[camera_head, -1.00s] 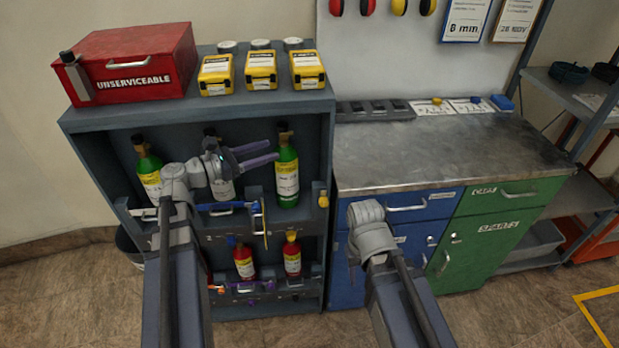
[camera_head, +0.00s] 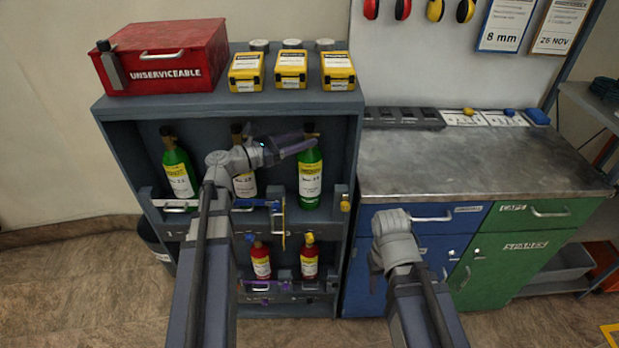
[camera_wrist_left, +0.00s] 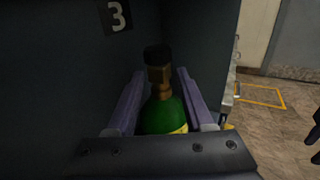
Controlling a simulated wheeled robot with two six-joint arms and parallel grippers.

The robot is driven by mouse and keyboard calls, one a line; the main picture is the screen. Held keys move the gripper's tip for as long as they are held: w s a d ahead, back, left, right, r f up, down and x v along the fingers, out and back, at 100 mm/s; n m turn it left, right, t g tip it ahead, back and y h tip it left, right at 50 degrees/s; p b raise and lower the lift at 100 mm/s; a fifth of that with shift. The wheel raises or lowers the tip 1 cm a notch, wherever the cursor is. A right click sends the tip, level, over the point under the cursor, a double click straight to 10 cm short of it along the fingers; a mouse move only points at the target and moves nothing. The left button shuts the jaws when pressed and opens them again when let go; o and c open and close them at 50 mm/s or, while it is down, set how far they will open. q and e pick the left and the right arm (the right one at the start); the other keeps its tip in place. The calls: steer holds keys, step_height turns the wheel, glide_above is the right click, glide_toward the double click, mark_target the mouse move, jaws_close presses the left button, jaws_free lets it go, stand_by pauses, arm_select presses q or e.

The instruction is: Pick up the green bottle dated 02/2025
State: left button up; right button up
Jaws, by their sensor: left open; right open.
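A green bottle (camera_head: 311,180) with a white and yellow label and dark valve stands upright at the right of the cabinet's upper shelf. My left gripper (camera_head: 299,145) is at its neck, open. In the left wrist view, the fingers (camera_wrist_left: 160,76) lie on either side of the green bottle (camera_wrist_left: 163,115), with gaps beside the neck. Another green bottle (camera_head: 179,172) stands at the left of the shelf. A bottle with a pale label (camera_head: 245,184) stands between them, partly hidden by my left arm. The dates are too small to read. My right gripper is not visible.
A shelf front with latches (camera_head: 175,206) runs before the bottles. Two red bottles (camera_head: 261,262) stand below. The cabinet's side wall (camera_wrist_left: 203,45) is close right of the bottle. A red box (camera_head: 160,60) and yellow cases (camera_head: 291,70) are on top.

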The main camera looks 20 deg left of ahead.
arm_select(q)
steer(key=shift+x, duration=1.15)
steer(key=shift+c, duration=0.4)
jaws_close()
